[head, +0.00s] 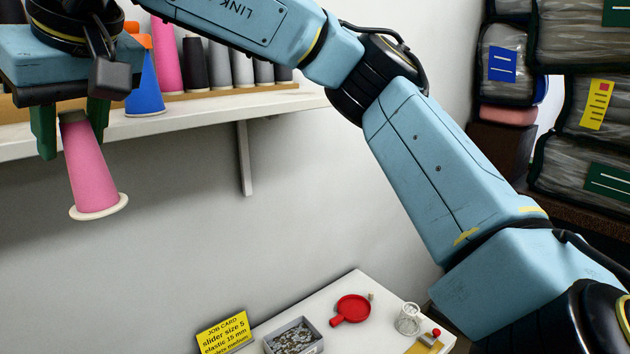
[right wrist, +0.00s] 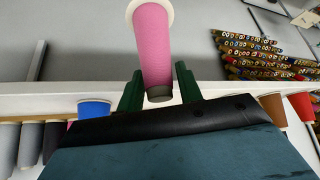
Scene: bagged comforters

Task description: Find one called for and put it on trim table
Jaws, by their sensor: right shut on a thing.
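My right gripper (head: 72,138) is at the upper left of the head view, beside and in front of the wall shelf. Its green fingers are shut on the narrow top of a pink cone (head: 90,175), which hangs in the air with its pale flared base down. The right wrist view shows the cone (right wrist: 152,45) with its grey tip between the fingers (right wrist: 158,72). The white trim table (head: 285,309) is low at the bottom of the head view. A yellow job card (head: 222,332) there reads slider size 5, elastic 15 mm; its last line is partly legible. My left gripper is not seen.
A shelf (head: 200,108) holds several cones, including a blue one (head: 145,85). On the table are a metal tray (head: 293,337), a red dish (head: 352,308) and a glass jar (head: 408,319). Bagged comforters (head: 585,110) are stacked at right. Rolls (right wrist: 262,55) show in the wrist view.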

